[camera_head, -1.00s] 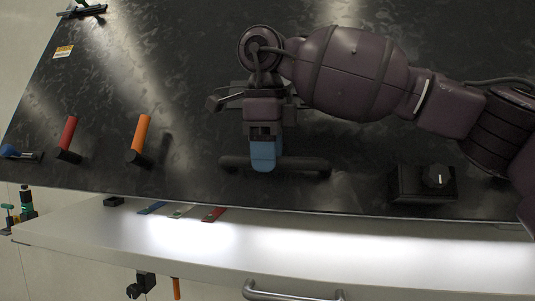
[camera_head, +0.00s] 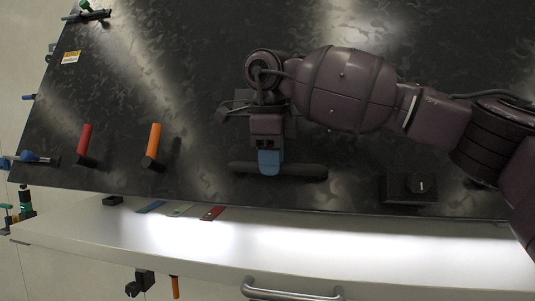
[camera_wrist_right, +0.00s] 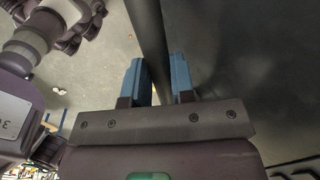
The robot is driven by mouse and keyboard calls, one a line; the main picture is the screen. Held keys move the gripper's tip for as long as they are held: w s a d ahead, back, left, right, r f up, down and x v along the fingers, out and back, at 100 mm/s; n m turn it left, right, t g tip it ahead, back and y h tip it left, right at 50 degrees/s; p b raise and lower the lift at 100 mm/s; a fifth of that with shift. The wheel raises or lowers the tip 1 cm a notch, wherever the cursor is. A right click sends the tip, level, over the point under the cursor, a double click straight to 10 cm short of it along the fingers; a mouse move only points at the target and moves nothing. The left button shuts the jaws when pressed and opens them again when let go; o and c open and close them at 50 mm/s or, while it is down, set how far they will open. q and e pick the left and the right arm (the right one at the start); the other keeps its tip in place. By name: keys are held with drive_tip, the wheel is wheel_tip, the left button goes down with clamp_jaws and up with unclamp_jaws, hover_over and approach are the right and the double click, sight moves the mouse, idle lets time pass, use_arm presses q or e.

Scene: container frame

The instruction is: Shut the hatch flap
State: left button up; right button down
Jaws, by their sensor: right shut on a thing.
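The hatch flap looks to be the large dark mottled panel (camera_head: 215,60) that fills most of the head view. A black bar handle (camera_head: 310,172) runs along its lower middle. My right gripper (camera_head: 270,166) is shut on this bar, with its blue fingers around it. In the right wrist view the bar (camera_wrist_right: 148,30) passes between the two blue fingers of the right gripper (camera_wrist_right: 161,82), with the dark panel (camera_wrist_right: 255,60) to the right. My left gripper is not in the head view.
On the panel are a red handle (camera_head: 85,142), an orange handle (camera_head: 153,145) and a black knob box (camera_head: 408,190). Below its edge is a white lit ledge (camera_head: 350,238) with small coloured pieces and a metal handle (camera_head: 292,292). A blue-ended latch (camera_head: 30,157) is at the left.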

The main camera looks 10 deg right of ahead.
use_arm(q)
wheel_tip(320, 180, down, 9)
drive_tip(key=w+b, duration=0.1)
drive_tip(key=b, duration=0.9)
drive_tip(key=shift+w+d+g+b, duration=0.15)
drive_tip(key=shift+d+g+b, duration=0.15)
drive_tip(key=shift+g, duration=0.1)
use_arm(e)
drive_tip(key=w+d+f+t, duration=0.1)
drive_tip(key=w+d+f, duration=0.3)
drive_tip(key=w, duration=0.9)
drive_tip(key=w+d+f+t+h, duration=0.1)
drive_tip(key=w+d+f, duration=0.3)
drive_tip(key=w, duration=0.8)
drive_tip(key=shift+w+f+t, duration=0.15)
drive_tip(key=shift+w+t, duration=0.2)
drive_tip(key=shift+t, duration=0.35)
drive_tip(key=shift+d, duration=0.1)
drive_tip(key=c, duration=1)
unclamp_jaws()
drive_tip(key=shift+s, duration=0.1)
drive_tip(key=shift+f, duration=0.3)
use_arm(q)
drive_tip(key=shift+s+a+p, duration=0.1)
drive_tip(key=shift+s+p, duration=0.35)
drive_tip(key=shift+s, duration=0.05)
use_arm(e)
drive_tip(key=v, duration=1.1)
